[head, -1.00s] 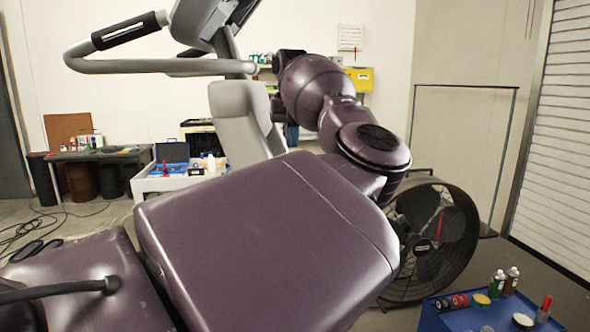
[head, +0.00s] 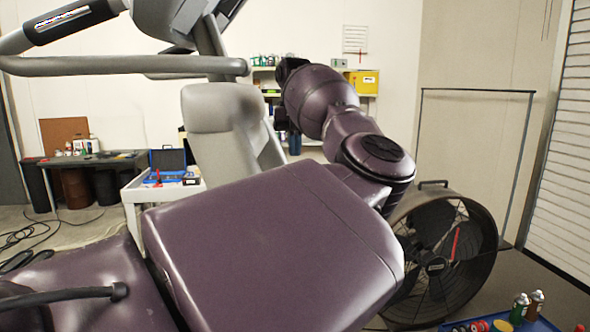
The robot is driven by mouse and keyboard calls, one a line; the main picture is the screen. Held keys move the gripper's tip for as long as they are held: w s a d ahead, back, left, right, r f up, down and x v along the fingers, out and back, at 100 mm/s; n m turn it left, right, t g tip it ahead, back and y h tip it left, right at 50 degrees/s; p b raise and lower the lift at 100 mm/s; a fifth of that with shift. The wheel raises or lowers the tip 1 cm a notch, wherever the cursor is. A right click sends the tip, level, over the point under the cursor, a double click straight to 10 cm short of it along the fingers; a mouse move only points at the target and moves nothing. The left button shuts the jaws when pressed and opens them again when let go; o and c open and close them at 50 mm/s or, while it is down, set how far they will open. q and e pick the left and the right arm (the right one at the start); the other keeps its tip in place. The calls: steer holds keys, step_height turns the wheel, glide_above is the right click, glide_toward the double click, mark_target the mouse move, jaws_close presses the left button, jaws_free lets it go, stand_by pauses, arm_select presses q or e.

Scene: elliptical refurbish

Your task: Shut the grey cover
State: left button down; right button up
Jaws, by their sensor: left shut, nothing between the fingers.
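The elliptical machine stands ahead, left of centre. A light grey rounded panel (head: 222,108), which looks like the grey cover, is on its upright below the console. I cannot tell how far open it is. My left arm comes in from the left and bends back toward the machine. My left gripper (head: 281,117) is a small dark shape just right of the panel, partly hidden by my wrist. It is shut and appears empty; I cannot tell whether it touches the panel. My right gripper is out of view.
The machine's handlebar (head: 120,66) spans the upper left. A white cart (head: 133,193) with a blue case stands behind. A large black fan (head: 440,255) is at right, and a blue-topped cart (head: 545,325) with bottles is at lower right.

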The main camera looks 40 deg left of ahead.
arm_select(q)
step_height(320, 180, down, 13)
steer(key=shift+r+p, duration=0.1)
steer(key=shift+p, duration=1.15)
steer(key=shift+f, duration=0.2)
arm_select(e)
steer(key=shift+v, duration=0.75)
arm_select(q)
steer(key=shift+f, duration=0.1)
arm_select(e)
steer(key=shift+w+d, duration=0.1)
arm_select(q)
steer(key=shift+f+b, duration=0.3)
steer(key=shift+b, duration=0.1)
step_height(320, 180, down, 4)
steer(key=b, duration=0.2)
steer(key=shift+r+b, duration=0.2)
steer(key=shift+b, duration=0.1)
steer(key=shift+s+d+f, duration=0.15)
steer(key=shift+f, duration=0.05)
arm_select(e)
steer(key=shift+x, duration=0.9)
arm_select(q)
steer(key=shift+r, duration=0.55)
step_height(320, 180, up, 6)
steer(key=shift+r+p, duration=0.25)
steer(key=shift+p, duration=0.2)
step_height(320, 180, up, 7)
steer(key=shift+r+b, duration=0.2)
steer(key=shift+b, duration=0.25)
